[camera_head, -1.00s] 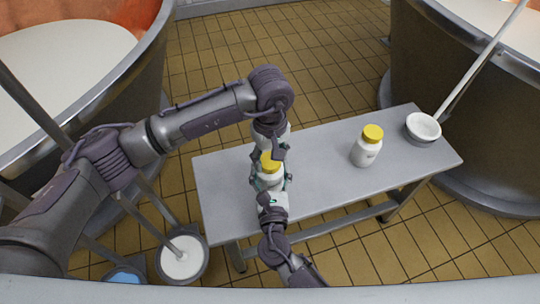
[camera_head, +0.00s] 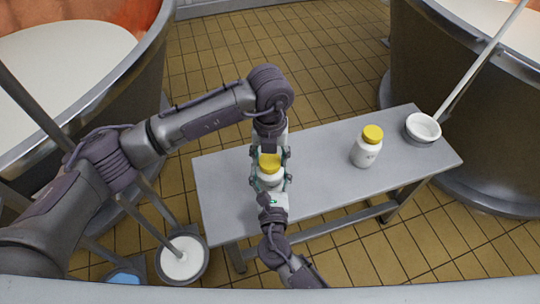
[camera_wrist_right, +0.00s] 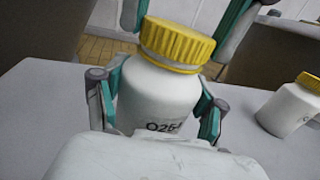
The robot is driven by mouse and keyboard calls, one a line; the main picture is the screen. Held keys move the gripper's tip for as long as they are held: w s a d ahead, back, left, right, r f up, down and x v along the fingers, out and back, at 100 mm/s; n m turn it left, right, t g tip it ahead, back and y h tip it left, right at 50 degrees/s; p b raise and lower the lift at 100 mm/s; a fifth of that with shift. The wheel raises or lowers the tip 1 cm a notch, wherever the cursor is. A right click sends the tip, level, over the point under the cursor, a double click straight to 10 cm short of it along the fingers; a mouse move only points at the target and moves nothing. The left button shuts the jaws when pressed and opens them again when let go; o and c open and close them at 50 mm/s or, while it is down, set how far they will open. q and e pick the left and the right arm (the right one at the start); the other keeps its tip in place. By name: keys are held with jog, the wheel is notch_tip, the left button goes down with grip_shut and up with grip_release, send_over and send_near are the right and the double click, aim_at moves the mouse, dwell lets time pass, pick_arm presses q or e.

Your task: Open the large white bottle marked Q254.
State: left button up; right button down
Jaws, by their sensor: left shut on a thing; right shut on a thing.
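A large white bottle (camera_head: 270,181) with a ribbed yellow cap (camera_head: 270,162) stands upright on the grey bench. In the right wrist view the bottle (camera_wrist_right: 160,98) bears a dark mark that reads like Q254, its end partly hidden. My right gripper (camera_head: 271,184) is shut on the bottle's body from the near side, one finger on each flank. My left gripper (camera_head: 269,152) comes from the far side and is shut on the yellow cap. Its fingers show either side of the cap (camera_wrist_right: 178,44) in the right wrist view. The cap sits on the bottle's neck.
A second white bottle (camera_head: 366,153) with a yellow cap stands farther right on the bench (camera_head: 325,192). A white bowl-like vessel (camera_head: 422,128) is at the bench's right end. Large vats stand left and right. A bucket (camera_head: 183,260) is on the floor at left.

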aim_at(270, 160)
pick_arm(q)
jog(key=n, duration=0.6)
jog(key=shift+n, duration=0.4)
jog(key=shift+r, duration=0.3)
jog(key=shift+r, duration=0.85)
jog(key=shift+r, duration=2)
pick_arm(e)
grip_release()
jog(key=shift+s, duration=0.1)
